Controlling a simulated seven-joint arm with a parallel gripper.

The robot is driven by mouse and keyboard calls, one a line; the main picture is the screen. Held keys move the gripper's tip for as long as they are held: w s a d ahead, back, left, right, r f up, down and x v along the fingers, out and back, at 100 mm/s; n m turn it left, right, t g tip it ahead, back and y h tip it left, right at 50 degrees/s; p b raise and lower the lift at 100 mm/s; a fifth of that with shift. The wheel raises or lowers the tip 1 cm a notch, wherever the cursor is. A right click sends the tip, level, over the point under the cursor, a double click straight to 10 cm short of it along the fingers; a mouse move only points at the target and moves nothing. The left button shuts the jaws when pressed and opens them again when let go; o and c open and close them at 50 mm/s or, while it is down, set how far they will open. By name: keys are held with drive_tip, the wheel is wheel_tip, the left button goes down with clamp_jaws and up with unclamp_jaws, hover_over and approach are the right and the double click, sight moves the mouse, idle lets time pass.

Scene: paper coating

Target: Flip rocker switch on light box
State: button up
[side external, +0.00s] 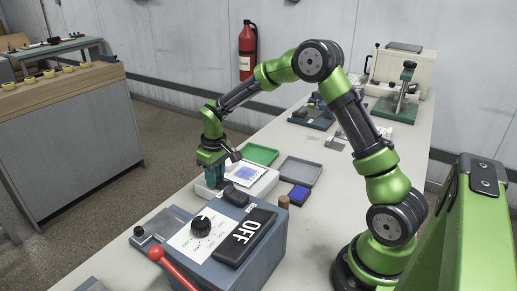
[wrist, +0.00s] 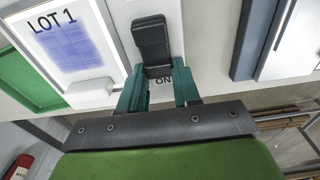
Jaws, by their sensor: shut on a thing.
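The light box is a white box (side external: 263,186) on the table, with a printed sheet on top. In the wrist view the white light box (wrist: 112,98) shows beside a sheet (wrist: 68,42) marked "LOT 1". Its black rocker switch (wrist: 152,40) stands at the box's end, tilted, with "ON" printed at the near end. My gripper (wrist: 160,74) has its teal fingers on either side of the rocker's near end and is shut on it. In the side view my gripper (side external: 211,178) points down at the box's left end; the rocker is not clear there.
A blue-grey control box (side external: 262,257) with a dial, an "OFF" switch and a red lever stands in front. A green tray (side external: 260,154), a grey tray (side external: 300,171) and a blue pad (side external: 299,195) lie near the light box.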

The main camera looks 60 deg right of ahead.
sight(220, 182)
drive_tip(key=o, duration=1.1)
drive_tip(key=shift+c, duration=0.2)
wheel_tip(220, 182, up, 17)
drive_tip(key=s, duration=0.1)
drive_tip(key=s+a+r+m+t+y, duration=0.1)
drive_tip(key=s+a+m+t, duration=0.1)
drive_tip(key=s, duration=0.9)
drive_tip(key=s+a+r+m+t+y, duration=0.1)
drive_tip(key=s+a+t, duration=0.3)
drive_tip(key=s, duration=0.8)
drive_tip(key=shift+a+r+m, duration=0.2)
drive_tip(key=shift+a+m, duration=0.3)
drive_tip(key=shift+a, duration=0.45)
